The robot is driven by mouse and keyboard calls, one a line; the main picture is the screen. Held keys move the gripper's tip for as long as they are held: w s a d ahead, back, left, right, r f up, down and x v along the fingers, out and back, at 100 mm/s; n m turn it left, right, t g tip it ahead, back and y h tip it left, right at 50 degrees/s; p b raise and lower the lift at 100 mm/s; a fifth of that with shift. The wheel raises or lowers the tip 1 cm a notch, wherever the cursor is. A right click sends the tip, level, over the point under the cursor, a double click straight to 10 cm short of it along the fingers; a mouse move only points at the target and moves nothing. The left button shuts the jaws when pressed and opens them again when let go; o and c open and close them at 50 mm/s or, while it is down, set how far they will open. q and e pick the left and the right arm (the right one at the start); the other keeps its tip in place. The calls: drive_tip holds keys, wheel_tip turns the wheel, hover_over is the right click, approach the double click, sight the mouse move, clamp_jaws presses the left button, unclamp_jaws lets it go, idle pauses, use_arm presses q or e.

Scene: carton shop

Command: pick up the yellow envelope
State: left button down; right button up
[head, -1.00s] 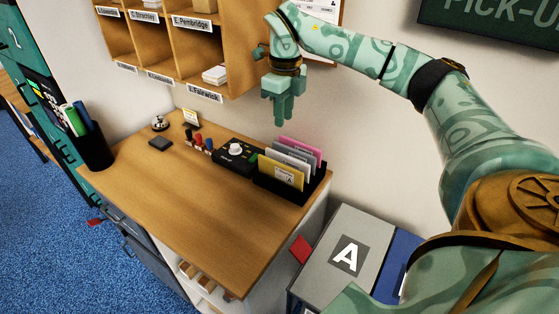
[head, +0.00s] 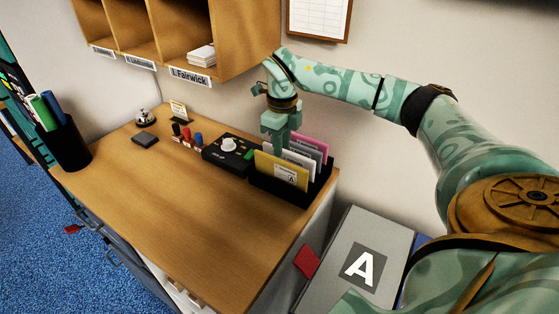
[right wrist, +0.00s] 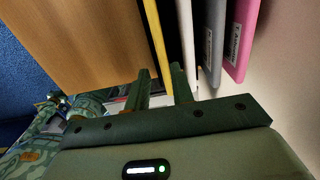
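The yellow envelope (head: 281,173) stands upright in front in a black rack (head: 292,194), with white, grey and pink envelopes behind it. My right gripper (head: 275,146) points down at the top edge of the yellow envelope, and its fingertips are partly hidden behind it. In the right wrist view the two fingers of my right gripper (right wrist: 161,72) are apart. The edge of the yellow envelope (right wrist: 156,40) lies between their tips in that picture. Whether either finger touches it I cannot tell. My left gripper is not recognisable in any view.
A black box with a white knob (head: 228,150) stands just left of the rack. Stamps (head: 186,134), a bell (head: 146,117) and a pen cup (head: 66,145) stand further left. Wooden pigeonholes (head: 240,40) hang above. The desk's front (head: 190,215) is clear.

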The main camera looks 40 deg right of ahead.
sight(281, 160)
drive_tip(key=f, duration=0.2)
drive_tip(key=f+b, duration=0.1)
drive_tip(key=f, duration=0.4)
drive_tip(key=shift+w+d, duration=0.1)
drive_tip(key=shift+w, duration=0.3)
clamp_jaws()
